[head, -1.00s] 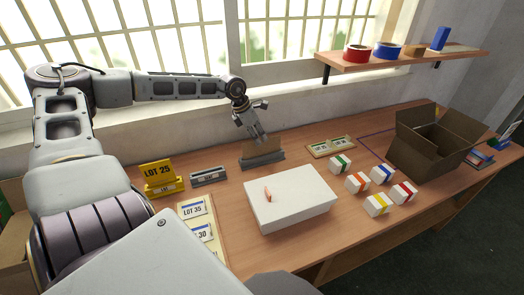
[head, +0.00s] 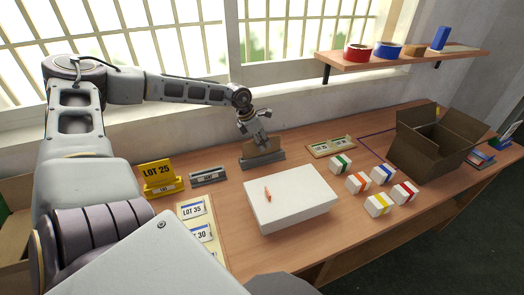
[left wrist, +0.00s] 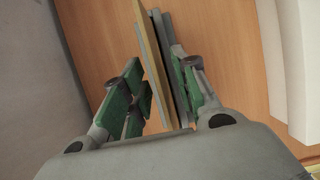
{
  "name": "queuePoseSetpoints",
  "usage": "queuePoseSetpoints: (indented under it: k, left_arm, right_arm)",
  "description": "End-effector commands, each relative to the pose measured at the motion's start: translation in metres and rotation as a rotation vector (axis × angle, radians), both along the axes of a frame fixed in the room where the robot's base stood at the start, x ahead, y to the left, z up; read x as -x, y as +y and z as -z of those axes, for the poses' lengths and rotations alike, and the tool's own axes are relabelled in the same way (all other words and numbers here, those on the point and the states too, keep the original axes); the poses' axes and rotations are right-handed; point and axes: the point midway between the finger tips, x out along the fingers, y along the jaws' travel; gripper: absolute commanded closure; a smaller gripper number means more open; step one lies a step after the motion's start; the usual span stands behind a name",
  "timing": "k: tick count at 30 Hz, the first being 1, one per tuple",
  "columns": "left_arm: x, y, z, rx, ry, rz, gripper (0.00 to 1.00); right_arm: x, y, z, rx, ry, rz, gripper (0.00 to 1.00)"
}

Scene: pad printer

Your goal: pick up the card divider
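The card divider (head: 263,149) is a thin brown panel standing upright in a grey slotted holder (head: 264,160) at the back middle of the table. In the left wrist view the divider (left wrist: 153,62) is a tan edge beside grey strips of the holder (left wrist: 169,60). My left gripper (head: 259,141) is at the top of the divider. Its green-padded fingers (left wrist: 160,97) are open, one on each side of the divider, with a visible gap on the left. Whether the right finger touches anything is unclear. My right gripper is not in view.
A yellow LOT 25 stand (head: 157,177) and a small grey holder (head: 208,177) are to the left. A white box (head: 290,200) is in front, with several striped small boxes (head: 357,183) to the right. An open carton (head: 432,148) stands farther right.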

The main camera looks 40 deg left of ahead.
Motion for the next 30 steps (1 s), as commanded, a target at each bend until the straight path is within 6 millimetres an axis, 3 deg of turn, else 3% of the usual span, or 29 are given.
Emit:
queuePoseSetpoints:
  k: [17,24,30]
  left_arm:
    - [-0.0006,-0.0002,0.002,0.0,0.0,0.0,0.71]
    - [-0.0006,-0.0002,0.002,0.0,0.0,0.0,1.0]
    - [-0.0006,-0.0002,0.002,0.0,0.0,0.0,1.0]
  right_arm:
    - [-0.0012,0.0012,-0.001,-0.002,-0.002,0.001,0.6]
    - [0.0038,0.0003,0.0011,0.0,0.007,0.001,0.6]
    - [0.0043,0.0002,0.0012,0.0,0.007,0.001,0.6]
